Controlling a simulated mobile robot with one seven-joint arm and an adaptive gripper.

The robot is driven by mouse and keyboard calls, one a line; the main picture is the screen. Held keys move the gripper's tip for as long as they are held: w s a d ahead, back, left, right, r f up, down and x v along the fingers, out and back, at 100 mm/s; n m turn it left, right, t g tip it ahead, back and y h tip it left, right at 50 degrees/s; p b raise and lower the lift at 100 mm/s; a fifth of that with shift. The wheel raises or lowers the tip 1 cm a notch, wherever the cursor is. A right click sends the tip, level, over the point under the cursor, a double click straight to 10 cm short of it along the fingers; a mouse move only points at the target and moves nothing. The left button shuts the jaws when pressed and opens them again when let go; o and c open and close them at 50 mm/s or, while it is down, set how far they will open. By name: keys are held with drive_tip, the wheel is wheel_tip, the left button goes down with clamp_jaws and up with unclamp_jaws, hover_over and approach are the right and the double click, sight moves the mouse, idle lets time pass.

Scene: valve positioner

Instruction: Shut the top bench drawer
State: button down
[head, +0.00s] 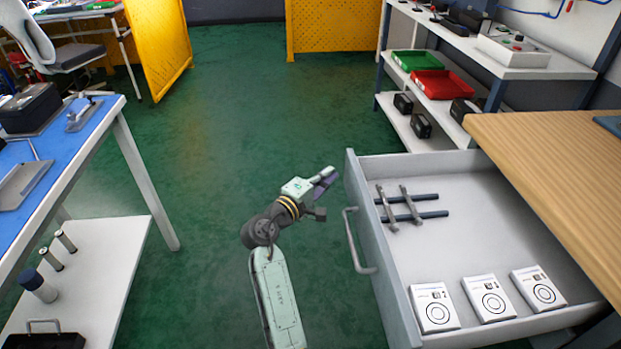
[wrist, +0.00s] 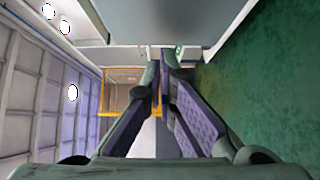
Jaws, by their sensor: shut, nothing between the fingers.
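The top bench drawer (head: 455,195) is pulled far out from under the wood-topped bench on the right in the head view. Its grey front panel (head: 373,240) faces left and carries a bar handle (head: 355,243). Inside lie several dark and metal rods and three white boxes with circle prints. My gripper (head: 328,178) is shut and empty, just left of the far end of the front panel and apart from the handle. In the wrist view my gripper's fingers (wrist: 165,65) come together, with a grey surface above them. Whether they touch the drawer cannot be told.
The wooden bench top (head: 560,150) overhangs the drawer's right side. A blue-topped table (head: 60,165) with a lower shelf stands at left. A shelving unit (head: 430,120) with green and red trays stands behind the drawer. The green floor (head: 235,110) between is clear.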

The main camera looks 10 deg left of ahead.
drive_tip(key=shift+w+d, duration=0.25)
drive_tip(key=shift+d, duration=0.55)
drive_tip(key=shift+d, duration=0.1)
